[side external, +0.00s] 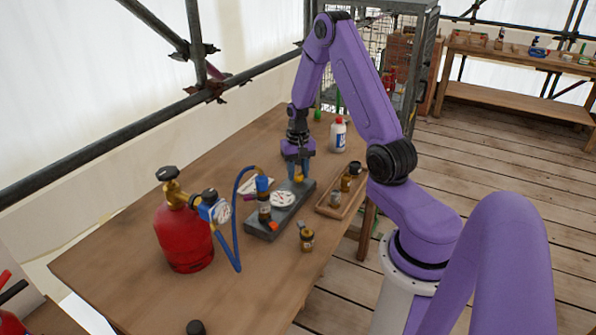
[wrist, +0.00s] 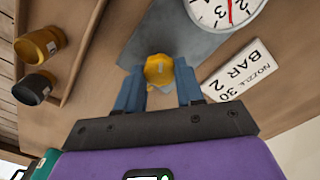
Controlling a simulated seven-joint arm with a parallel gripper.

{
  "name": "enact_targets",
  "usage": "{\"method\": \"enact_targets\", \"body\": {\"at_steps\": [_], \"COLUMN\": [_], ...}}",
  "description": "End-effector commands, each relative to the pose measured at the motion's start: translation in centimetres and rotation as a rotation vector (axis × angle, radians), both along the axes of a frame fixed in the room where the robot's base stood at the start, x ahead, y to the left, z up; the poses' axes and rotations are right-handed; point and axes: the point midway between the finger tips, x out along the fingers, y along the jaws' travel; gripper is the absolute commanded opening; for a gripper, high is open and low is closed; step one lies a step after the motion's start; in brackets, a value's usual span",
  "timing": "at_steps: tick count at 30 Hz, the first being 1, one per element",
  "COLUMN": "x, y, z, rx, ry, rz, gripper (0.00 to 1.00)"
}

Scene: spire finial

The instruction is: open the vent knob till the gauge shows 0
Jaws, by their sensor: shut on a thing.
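The yellow vent knob (wrist: 158,69) sits between the two blue fingers of my gripper (wrist: 158,80) in the wrist view. In the side view the knob (side external: 299,178) shows at the far end of a dark grey block (side external: 262,228), with my gripper (side external: 298,172) pointing down over it, shut on it. The white round gauge (side external: 283,198) lies on the block next to the knob. The gauge also shows cut off at the top of the wrist view (wrist: 216,9), with a red needle. Its exact reading cannot be told.
A label plate reading NOZZLE BAR (wrist: 243,70) lies beside the gauge. A red gas cylinder (side external: 186,238) with a blue hose (side external: 236,225) stands to the left. A wooden tray (side external: 341,200) with small bottles is at the right, and a white bottle (side external: 338,135) stands behind.

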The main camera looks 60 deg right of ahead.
Motion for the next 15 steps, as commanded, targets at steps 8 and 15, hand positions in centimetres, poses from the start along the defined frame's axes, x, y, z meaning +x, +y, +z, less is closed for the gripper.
{"method": "enact_targets", "body": {"at_steps": [8,15], "x": [0.06,0.07], "y": [0.0,0.02], "z": [0.06,0.07], "rx": [-0.001,-0.001], "ry": [-0.001,-0.002], "rz": [0.243,0.397], "gripper": [0.07,0.07]}}
